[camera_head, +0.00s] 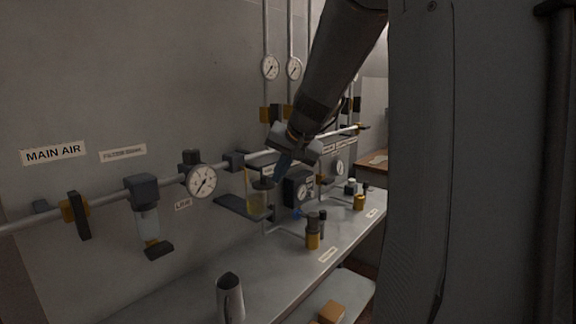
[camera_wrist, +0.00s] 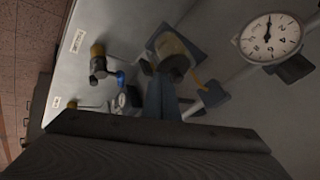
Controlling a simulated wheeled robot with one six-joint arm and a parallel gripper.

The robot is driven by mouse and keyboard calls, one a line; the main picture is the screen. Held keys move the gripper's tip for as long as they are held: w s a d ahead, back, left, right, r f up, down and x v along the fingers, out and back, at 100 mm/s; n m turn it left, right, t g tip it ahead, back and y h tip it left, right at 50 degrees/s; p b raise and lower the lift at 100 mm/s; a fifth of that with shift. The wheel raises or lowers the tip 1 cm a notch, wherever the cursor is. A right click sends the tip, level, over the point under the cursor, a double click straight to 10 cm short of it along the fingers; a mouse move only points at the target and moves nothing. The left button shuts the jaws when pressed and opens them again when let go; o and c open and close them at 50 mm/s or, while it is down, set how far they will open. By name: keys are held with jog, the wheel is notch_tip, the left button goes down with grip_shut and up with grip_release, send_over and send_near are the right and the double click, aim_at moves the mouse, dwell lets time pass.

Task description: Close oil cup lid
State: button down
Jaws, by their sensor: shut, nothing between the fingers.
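The oil cup (camera_head: 257,203), a clear cup with yellowish contents, stands on a dark shelf bracket at the wall below the air pipe. A dark cap-like part (camera_head: 263,184) is at its top; I cannot tell whether this lid is fully down. In the wrist view the cup (camera_wrist: 168,44) lies just beyond my fingers, with a dark round part (camera_wrist: 176,67) at its near side. My gripper (camera_head: 282,168) is shut and empty, pointing down just above and right of the cup. Its bluish fingers (camera_wrist: 161,97) show in the wrist view; contact with the cup cannot be told.
A pressure gauge (camera_head: 201,181) and a hanging filter bowl (camera_head: 148,221) are on the pipe to the left. A dark regulator block (camera_head: 297,189) is close on the right. On the bench below stand a metal jug (camera_head: 230,299) and a yellow-based fitting (camera_head: 313,234).

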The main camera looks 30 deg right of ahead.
aim_at(255, 184)
jog(key=shift+w+a, duration=0.35)
jog(key=shift+w, duration=0.1)
jog(key=shift+w+a, duration=0.1)
jog(key=shift+a, duration=0.25)
jog(key=shift+w+a+f, duration=0.1)
jog(key=shift+w+a, duration=0.2)
jog(key=shift+a, duration=0.5)
jog(key=shift+w+a, duration=0.5)
jog(key=shift+a, duration=0.2)
jog(key=shift+w+a, duration=0.1)
jog(key=shift+a, duration=0.05)
